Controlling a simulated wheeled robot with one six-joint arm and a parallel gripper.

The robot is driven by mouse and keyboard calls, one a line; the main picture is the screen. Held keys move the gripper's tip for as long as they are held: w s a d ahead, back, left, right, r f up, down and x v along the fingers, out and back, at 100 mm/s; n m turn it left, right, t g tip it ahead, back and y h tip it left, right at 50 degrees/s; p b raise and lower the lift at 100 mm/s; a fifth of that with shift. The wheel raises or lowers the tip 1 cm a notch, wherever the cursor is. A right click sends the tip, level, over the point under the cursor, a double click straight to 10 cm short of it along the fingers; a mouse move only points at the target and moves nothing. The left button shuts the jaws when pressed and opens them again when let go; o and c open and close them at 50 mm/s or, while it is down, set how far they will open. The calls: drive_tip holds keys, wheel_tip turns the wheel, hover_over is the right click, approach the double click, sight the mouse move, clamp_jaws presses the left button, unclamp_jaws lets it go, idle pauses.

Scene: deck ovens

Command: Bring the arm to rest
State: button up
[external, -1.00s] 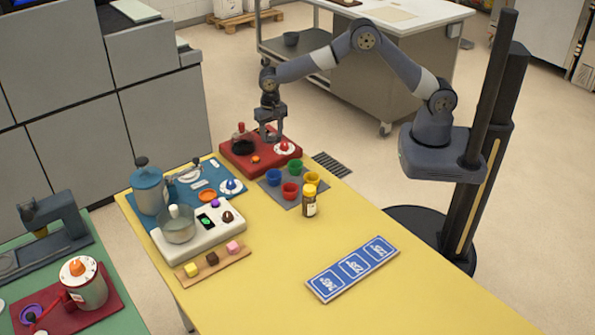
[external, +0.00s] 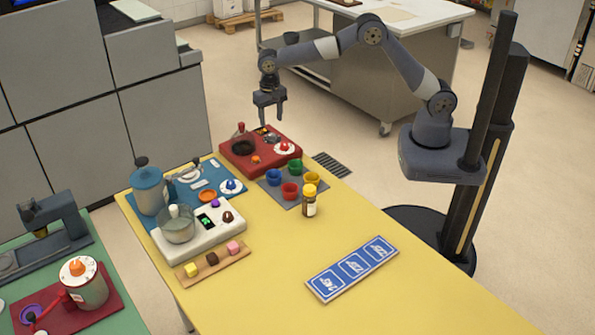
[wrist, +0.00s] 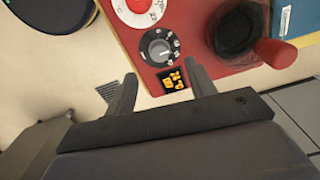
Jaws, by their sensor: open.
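My gripper (external: 271,114) hangs fingers down above the back edge of the red device (external: 240,163), clear of it. Its jaws are open and nothing is between them. In the wrist view my gripper (wrist: 162,88) shows two spread fingers. Beyond them lie the red device's panel, a dark knob (wrist: 157,47) with a pale pointer, and a small display (wrist: 173,80) lit in orange. A white dial with a red centre (wrist: 139,10) is at the top edge of the wrist view.
A green table stands at the left.

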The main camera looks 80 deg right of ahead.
sight(272, 134)
wheel_tip(272, 134, down, 6)
drive_tip(key=shift+f+p, duration=0.2)
drive_tip(key=shift+p, duration=0.25)
drive_tip(key=shift+n, duration=0.4)
drive_tip(key=n+p, duration=0.1)
drive_tip(key=n, duration=0.5)
drive_tip(key=shift+r, duration=0.1)
drive_tip(key=n+p, duration=0.1)
drive_tip(key=n, duration=0.2)
drive_tip(key=shift+n, duration=0.4)
drive_tip(key=n+p, duration=0.1)
drive_tip(key=n, duration=0.3)
wheel_tip(272, 134, up, 9)
drive_tip(key=b, duration=0.1)
idle(2.7)
